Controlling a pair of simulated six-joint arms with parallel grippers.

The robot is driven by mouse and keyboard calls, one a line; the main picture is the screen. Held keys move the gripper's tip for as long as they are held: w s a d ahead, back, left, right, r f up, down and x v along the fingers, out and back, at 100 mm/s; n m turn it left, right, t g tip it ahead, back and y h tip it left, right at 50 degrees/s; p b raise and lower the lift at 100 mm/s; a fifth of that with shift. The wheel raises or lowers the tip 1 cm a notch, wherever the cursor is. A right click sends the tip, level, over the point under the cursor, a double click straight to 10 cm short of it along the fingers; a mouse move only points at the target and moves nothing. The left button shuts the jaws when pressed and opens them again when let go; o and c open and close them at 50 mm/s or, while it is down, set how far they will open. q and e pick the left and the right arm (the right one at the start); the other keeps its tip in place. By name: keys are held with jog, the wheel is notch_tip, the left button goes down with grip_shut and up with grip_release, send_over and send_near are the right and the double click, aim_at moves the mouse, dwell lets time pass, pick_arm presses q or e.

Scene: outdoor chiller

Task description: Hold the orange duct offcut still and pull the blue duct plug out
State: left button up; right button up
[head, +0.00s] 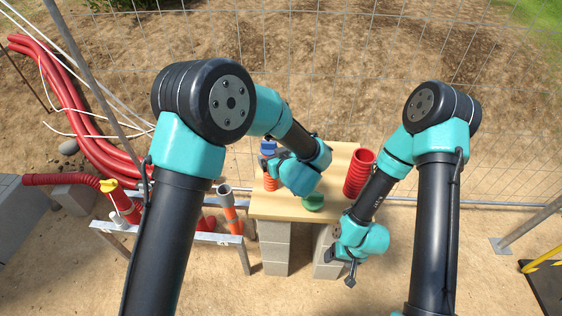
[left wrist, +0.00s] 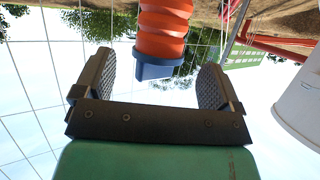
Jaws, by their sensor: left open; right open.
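The orange duct offcut (head: 270,183) is ribbed and stands upright on the wooden table top. The blue duct plug (head: 267,147) is seated in its upper end. The left wrist view looks upside down and shows the orange duct (left wrist: 164,28) and the blue plug (left wrist: 158,66). My left gripper (left wrist: 155,85) is open, with the plug appearing between its fingers, a little beyond them; I see no contact. In the head view its fingers are mostly hidden behind my left wrist. My right gripper (head: 349,268) is open and empty, low in front of the table.
A larger red ribbed duct (head: 360,173) stands on the table (head: 285,208) at the right. A green piece (head: 313,202) lies near the front edge. A metal rack (head: 190,236) with pipes stands left of the table. A wire fence runs behind.

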aim_at(271, 153)
pick_arm(q)
jog(key=shift+x, duration=2.75)
jog(key=c, duration=0.9)
jog(key=o, duration=0.9)
jog(key=v, duration=1.7)
jog(key=shift+s, duration=0.25)
jog(key=shift+r, duration=0.1)
